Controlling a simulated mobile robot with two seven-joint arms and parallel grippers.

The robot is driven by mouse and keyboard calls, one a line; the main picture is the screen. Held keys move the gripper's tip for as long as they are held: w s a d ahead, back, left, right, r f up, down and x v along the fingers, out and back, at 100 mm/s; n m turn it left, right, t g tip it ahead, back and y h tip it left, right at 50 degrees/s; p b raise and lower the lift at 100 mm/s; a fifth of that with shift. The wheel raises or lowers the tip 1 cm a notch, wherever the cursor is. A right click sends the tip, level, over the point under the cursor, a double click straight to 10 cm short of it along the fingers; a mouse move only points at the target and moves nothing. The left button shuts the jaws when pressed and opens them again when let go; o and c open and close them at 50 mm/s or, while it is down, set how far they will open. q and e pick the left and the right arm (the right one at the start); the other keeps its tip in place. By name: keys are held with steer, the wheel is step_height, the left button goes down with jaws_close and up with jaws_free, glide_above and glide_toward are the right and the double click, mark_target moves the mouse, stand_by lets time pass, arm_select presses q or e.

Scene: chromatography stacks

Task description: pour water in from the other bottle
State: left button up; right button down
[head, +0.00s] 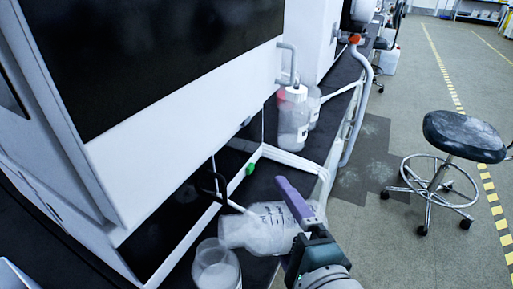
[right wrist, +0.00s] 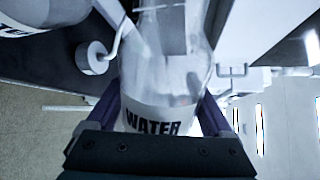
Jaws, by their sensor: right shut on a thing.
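My right gripper (head: 291,203), with purple fingers, is shut on a clear bottle (head: 258,230) near the front of the dark bench. This bottle lies tilted almost flat, its narrower end pointing left. In the right wrist view the same bottle (right wrist: 160,70) sits between the fingers and its label reads WATER. A second clear container (head: 216,268) stands just below and left of the held bottle's end, partly cut off by the frame. In the right wrist view a labelled bottle (right wrist: 40,18) shows at the top left corner. Whether water is flowing cannot be seen. My left gripper is not in view.
Clear bottles with white caps (head: 293,118) stand farther back on the bench (head: 262,185). A large white instrument (head: 165,120) with a dark front fills the left side. A black stool (head: 463,136) stands on the open floor at the right.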

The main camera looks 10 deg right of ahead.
steer(key=shift+r, duration=0.1)
stand_by(0.3)
steer(key=shift+r+n+p, duration=0.3)
steer(key=shift+p, duration=0.1)
stand_by(0.4)
